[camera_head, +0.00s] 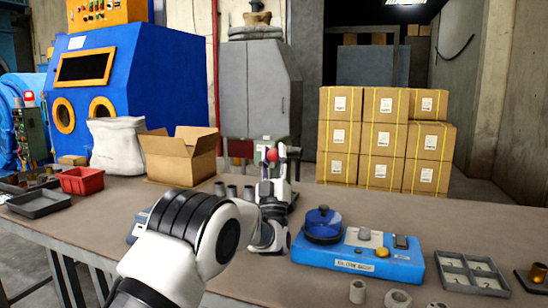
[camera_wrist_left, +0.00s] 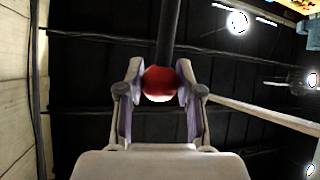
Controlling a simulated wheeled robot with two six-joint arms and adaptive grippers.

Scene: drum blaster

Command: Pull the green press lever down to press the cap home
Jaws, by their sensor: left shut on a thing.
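My left gripper (camera_head: 272,157) is raised above the middle of the bench, its arm reaching in from the lower part of the head view. It is shut on a red ball knob (camera_wrist_left: 159,83), which sits between the two fingertips in the left wrist view. A dark rod (camera_wrist_left: 168,32), which looks like the lever, runs up from the knob in that view. I cannot make out green on it. The red knob also shows in the head view (camera_head: 272,154). The press body and the cap are not clearly seen; my arm covers much of that area. My right gripper is out of view.
A blue device (camera_head: 385,266) with a round blue pot stands right of my arm. A compartment tray (camera_head: 446,263) lies farther right, with small grey parts (camera_head: 357,291) at the front. An open cardboard box (camera_head: 180,160) and a red bin (camera_head: 82,181) are at the back left.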

